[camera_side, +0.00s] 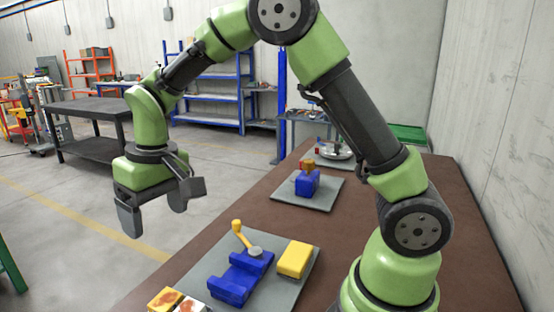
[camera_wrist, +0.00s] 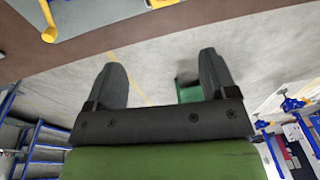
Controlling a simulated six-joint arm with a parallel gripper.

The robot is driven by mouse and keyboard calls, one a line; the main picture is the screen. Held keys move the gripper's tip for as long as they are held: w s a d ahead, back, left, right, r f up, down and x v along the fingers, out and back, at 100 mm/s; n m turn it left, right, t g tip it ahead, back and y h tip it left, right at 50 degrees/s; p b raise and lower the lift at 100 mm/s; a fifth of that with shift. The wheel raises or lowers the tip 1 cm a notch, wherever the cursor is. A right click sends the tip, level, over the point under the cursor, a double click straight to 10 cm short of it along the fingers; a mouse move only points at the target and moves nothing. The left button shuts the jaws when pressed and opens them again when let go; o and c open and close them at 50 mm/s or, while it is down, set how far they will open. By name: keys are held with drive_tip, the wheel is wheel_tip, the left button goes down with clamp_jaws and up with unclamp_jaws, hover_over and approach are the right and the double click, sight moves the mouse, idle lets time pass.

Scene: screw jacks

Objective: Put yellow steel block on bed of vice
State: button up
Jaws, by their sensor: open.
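The yellow steel block (camera_side: 294,259) lies flat on a grey plate on the brown table in the side view. Left of it on the same plate stands the blue vice (camera_side: 240,277), with a yellow crank handle at its back; its bed looks empty. My gripper (camera_side: 155,210) is open and empty, high and to the left of the vice, beyond the table's left edge.
The grey plate (camera_side: 283,296) carries the vice and block. Patterned yellow and white blocks (camera_side: 177,303) sit at its front left. A second plate with a smaller blue device (camera_side: 307,183) stands farther back. The brown table (camera_side: 413,262) is bare on the right, near my base.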

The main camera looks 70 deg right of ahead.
drive_tip(key=s+d+r+m+t+y, duration=0.1)
drive_tip(key=s+d+r+t, duration=0.2)
drive_tip(key=s+r, duration=0.7)
drive_tip(key=shift+s+r+m, duration=0.3)
drive_tip(key=shift+r+m, duration=0.05)
drive_tip(key=shift+m, duration=0.05)
drive_tip(key=shift+o, duration=0.4)
drive_tip(key=s+m+t, duration=0.1)
drive_tip(key=s+t, duration=0.2)
drive_tip(key=s, duration=0.6)
drive_tip(key=shift+s+d+r, duration=0.2)
drive_tip(key=shift+s+d, duration=0.1)
drive_tip(key=shift+d, duration=0.15)
